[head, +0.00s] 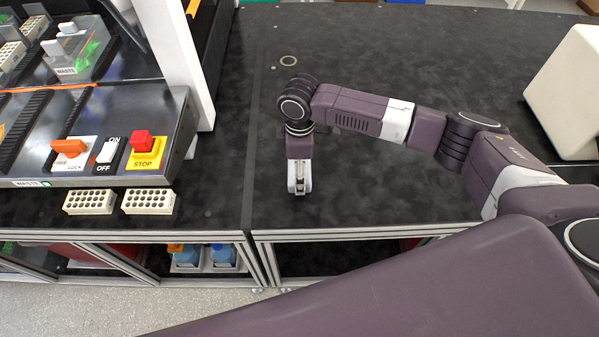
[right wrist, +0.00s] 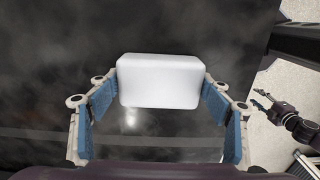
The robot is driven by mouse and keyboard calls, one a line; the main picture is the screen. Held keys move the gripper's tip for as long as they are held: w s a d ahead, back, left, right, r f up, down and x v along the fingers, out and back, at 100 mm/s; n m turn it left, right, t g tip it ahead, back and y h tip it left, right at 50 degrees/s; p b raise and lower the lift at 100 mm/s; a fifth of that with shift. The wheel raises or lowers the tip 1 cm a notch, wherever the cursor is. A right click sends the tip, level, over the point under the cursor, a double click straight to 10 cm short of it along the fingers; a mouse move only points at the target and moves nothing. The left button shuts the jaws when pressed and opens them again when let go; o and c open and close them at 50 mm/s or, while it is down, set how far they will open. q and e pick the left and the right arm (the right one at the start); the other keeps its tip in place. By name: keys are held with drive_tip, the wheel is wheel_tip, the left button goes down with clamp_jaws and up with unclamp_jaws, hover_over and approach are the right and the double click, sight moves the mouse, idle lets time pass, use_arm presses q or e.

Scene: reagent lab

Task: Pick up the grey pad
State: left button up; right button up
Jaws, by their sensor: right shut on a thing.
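The grey pad (right wrist: 159,81) is a pale, rounded block in the right wrist view. My right gripper (right wrist: 161,88) is shut on it, with blue-lined fingers at its two ends. In the head view my right gripper (head: 299,188) points down over the front of the dark bench, and the pad cannot be made out there. The right wrist view does not show clearly whether the pad touches the bench. My left gripper (right wrist: 262,99) shows small at the right of the right wrist view, over the floor, its fingers apart and empty.
The dark bench (head: 370,200) is clear around my right gripper. A machine panel with a red stop button (head: 141,140) stands at left, with two white perforated blocks (head: 149,201) (head: 90,201) before it. A cream block (head: 570,95) stands at far right.

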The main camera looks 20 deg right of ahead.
drive_tip(key=shift+c, duration=0.6)
drive_tip(key=shift+r, duration=0.15)
drive_tip(key=shift+r, duration=0.2)
wheel_tip(320, 180, up, 19)
drive_tip(key=b, duration=0.2)
drive_tip(key=shift+r+b, duration=0.2)
drive_tip(key=shift+b, duration=0.1)
